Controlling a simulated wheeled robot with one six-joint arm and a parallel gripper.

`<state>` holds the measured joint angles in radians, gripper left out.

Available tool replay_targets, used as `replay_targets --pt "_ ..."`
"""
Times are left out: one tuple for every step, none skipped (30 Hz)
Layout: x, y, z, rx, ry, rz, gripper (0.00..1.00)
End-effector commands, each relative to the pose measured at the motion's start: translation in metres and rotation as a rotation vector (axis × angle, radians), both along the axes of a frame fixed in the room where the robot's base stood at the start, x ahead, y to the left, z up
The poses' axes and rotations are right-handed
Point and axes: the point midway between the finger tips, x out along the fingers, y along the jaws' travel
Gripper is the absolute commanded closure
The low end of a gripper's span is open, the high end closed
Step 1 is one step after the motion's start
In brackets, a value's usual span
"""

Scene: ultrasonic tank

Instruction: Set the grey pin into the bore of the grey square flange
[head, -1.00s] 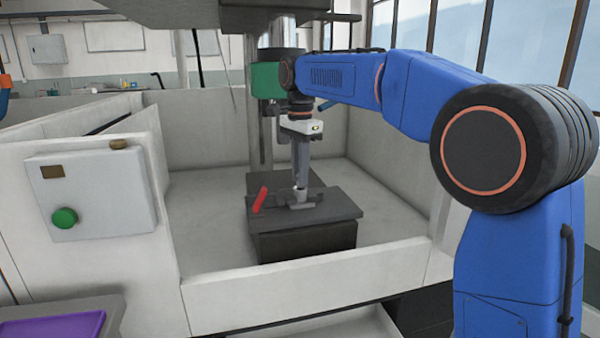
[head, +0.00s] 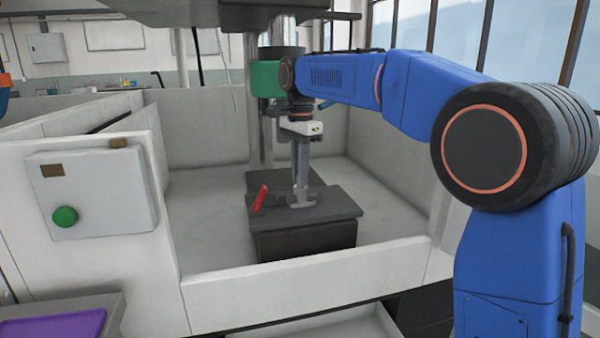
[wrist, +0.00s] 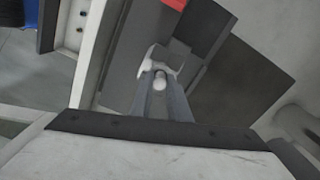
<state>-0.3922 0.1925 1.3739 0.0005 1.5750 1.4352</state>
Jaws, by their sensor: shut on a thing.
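My gripper (head: 300,185) points straight down over the dark table block in the head view. It is shut on the grey pin, whose pale rounded end (wrist: 160,80) shows between the fingertips in the wrist view. The grey square flange (head: 302,202) lies on the dark block directly below the fingertips, and a part of it shows past the fingers in the wrist view (wrist: 172,56). The fingers hide most of the flange and its bore. I cannot tell whether the pin touches the flange or is in the bore.
A red handle (head: 261,197) sticks up on the dark block (head: 335,208) just left of the flange. Pale enclosure walls (head: 300,275) surround the block. A control box with a green button (head: 65,216) is at the left, above a purple tray (head: 55,328).

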Motion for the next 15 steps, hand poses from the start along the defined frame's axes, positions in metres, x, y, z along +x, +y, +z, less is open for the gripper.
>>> replay_targets --pt "0.0 0.0 -0.0006 0.0 0.0 0.0 1.0" --pt "0.0 0.0 -0.0008 0.0 0.0 0.0 1.0" --pt "0.0 0.0 -0.0009 0.0 0.0 0.0 1.0" --pt "0.0 0.0 -0.001 0.0 0.0 0.0 1.0" --pt "0.0 0.0 -0.001 0.0 0.0 0.0 1.0" --pt "0.0 0.0 -0.001 0.0 0.0 0.0 1.0" --pt "0.0 0.0 -0.001 0.0 0.0 0.0 1.0" --pt "0.0 0.0 -0.001 0.0 0.0 0.0 1.0" --pt "0.0 0.0 -0.0009 0.0 0.0 0.0 1.0" --pt "0.0 0.0 -0.0009 0.0 0.0 0.0 1.0" --pt "0.0 0.0 -0.0009 0.0 0.0 0.0 1.0" --pt "0.0 0.0 -0.0009 0.0 0.0 0.0 1.0" --pt "-0.0001 0.0 -0.0009 0.0 0.0 0.0 0.77" --pt "0.0 0.0 -0.0009 0.0 0.0 0.0 0.7" --pt "-0.0001 0.0 -0.0009 0.0 0.0 0.0 0.62"
